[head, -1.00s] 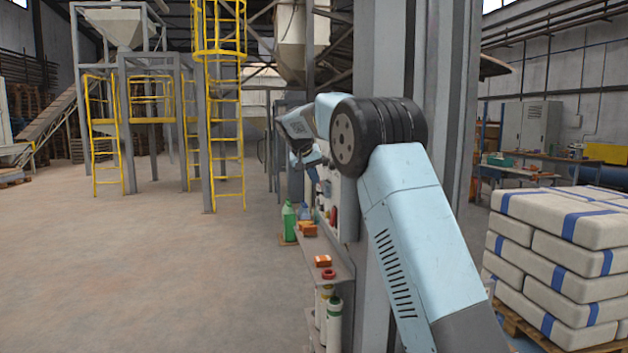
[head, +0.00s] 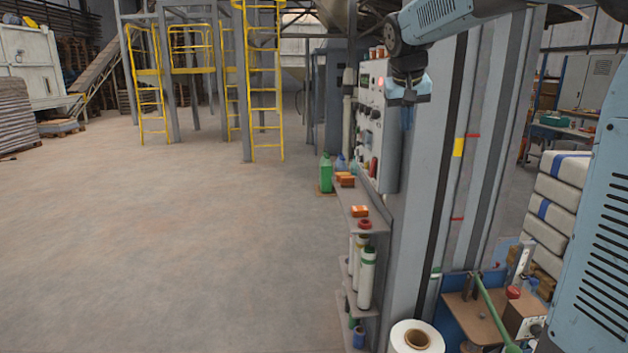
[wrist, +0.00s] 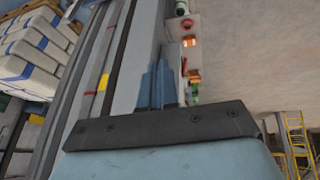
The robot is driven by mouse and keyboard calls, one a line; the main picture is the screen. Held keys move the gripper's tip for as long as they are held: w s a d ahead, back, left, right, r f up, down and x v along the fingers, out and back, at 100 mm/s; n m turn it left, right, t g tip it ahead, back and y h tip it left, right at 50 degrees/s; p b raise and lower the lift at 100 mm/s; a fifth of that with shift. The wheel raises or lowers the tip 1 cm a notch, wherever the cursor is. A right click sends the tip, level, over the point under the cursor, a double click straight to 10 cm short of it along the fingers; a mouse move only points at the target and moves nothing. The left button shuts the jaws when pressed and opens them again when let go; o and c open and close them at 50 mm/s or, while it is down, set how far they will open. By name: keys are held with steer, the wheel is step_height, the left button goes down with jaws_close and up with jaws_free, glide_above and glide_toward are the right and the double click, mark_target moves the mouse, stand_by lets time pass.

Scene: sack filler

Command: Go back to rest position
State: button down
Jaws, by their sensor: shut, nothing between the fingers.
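My gripper (head: 407,118) hangs from my raised arm at the upper right of the head view, with its blue fingers pointing down. It is shut and empty, in front of the grey machine column and to the right of the control panel (head: 370,120). In the wrist view the two blue fingers of my gripper (wrist: 158,85) lie side by side in the middle, above the dark palm edge. No object shows between them. I cannot tell how far the fingers are from the column (head: 430,190).
A narrow shelf (head: 352,200) with orange boxes and bottles stands beside the column. A green canister (head: 326,173) stands at its far end. A white roll (head: 416,338) and a bench (head: 490,310) are at the bottom right, stacked sacks (head: 556,205) behind. The floor at left is clear.

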steer(key=s+f, duration=0.4)
steer(key=s, duration=0.6)
steer(key=s+d+f+y, duration=0.1)
steer(key=s+f, duration=0.3)
steer(key=s, duration=0.7)
steer(key=s+f+y, duration=0.1)
steer(key=s+f, duration=0.4)
steer(key=s, duration=0.6)
steer(key=shift+d+t, duration=0.3)
steer(key=shift+d, duration=0.1)
steer(key=c, duration=1.8)
jaws_free()
steer(key=shift+f, duration=0.1)
steer(key=shift+c, duration=0.2)
